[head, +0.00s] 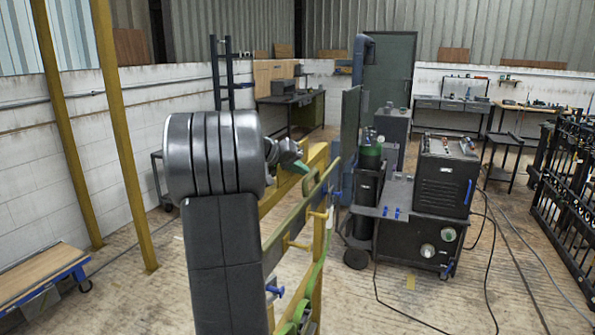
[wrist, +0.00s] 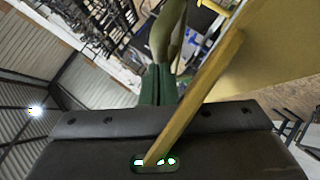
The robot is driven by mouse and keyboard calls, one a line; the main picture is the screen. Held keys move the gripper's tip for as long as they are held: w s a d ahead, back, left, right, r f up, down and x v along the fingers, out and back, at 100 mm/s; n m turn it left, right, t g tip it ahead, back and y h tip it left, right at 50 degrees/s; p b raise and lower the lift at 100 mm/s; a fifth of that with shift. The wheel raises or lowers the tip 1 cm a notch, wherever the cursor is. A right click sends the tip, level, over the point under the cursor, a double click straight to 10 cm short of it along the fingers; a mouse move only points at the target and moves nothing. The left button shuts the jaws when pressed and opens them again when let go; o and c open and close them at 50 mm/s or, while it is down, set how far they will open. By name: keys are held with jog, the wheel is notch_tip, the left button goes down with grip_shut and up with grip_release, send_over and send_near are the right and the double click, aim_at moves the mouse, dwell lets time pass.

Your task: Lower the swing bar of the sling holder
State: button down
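The sling holder (head: 318,268) is a yellow frame with long rails and blue handles, in the middle of the head view. A long olive bar (head: 292,222) runs along its side, slanting up to the right; I cannot tell whether this is the swing bar. Green slings (head: 310,183) hang on it. My gripper (head: 300,163) is at the frame's upper left end, beside the top rail. In the wrist view its dark green fingers (wrist: 157,84) lie side by side and look shut. An olive piece (wrist: 168,35) shows beyond them; contact is unclear. A yellow bar (wrist: 205,85) crosses the view close by.
A black welding machine (head: 446,178) on a cart with gas bottles (head: 370,165) stands to the right, with cables on the floor. A yellow post (head: 125,140) and a wooden-topped trolley (head: 40,275) are at left. The floor between cart and right fence (head: 570,190) is mostly open.

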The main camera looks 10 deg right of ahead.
jog(key=shift+s+d+f+m+y+b, duration=0.4)
jog(key=shift+d+b, duration=0.25)
jog(key=shift+b, duration=0.2)
jog(key=s+d+f+m+t+y+b, duration=0.2)
jog(key=d+f+m+t+y+b, duration=0.1)
jog(key=f+b, duration=0.4)
jog(key=s+d+f+m+t+y+b, duration=0.3)
jog(key=f+y+b, duration=0.4)
jog(key=b, duration=0.4)
jog(key=shift+d+f+m+t, duration=0.6)
jog(key=shift+f+t, duration=0.1)
jog(key=shift+t, duration=0.4)
jog(key=shift+f, duration=0.1)
